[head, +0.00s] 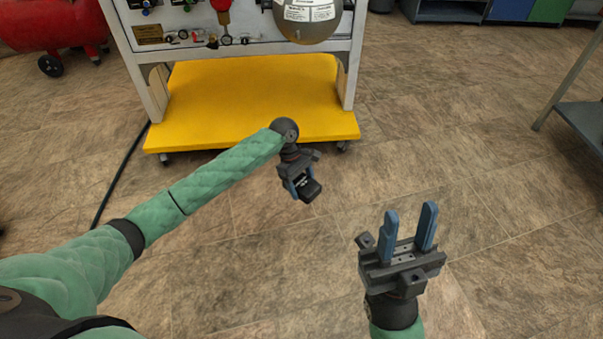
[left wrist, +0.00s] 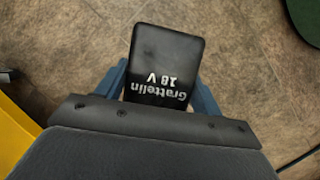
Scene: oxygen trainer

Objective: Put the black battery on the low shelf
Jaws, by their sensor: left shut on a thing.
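The black battery (left wrist: 165,62) shows in the left wrist view with white lettering reading "Grattelin 18 V". My left gripper (head: 302,188) is shut on it, with a blue finger on each side. In the head view the battery (head: 311,191) hangs in the fingers in front of the yellow low shelf, over the floor. The yellow low shelf (head: 235,95) is the flat bottom board of the white trainer stand and its visible top is bare. My right gripper (head: 411,228) is open and empty at the lower right, its two blue fingers apart and pointing up.
The white stand's legs (head: 150,95) rise at both front sides of the shelf, and its panel with gauges and a round vessel (head: 308,18) hangs above. A red tank (head: 52,28) is at the upper left. A grey table (head: 583,118) stands at the right. The floor between is clear.

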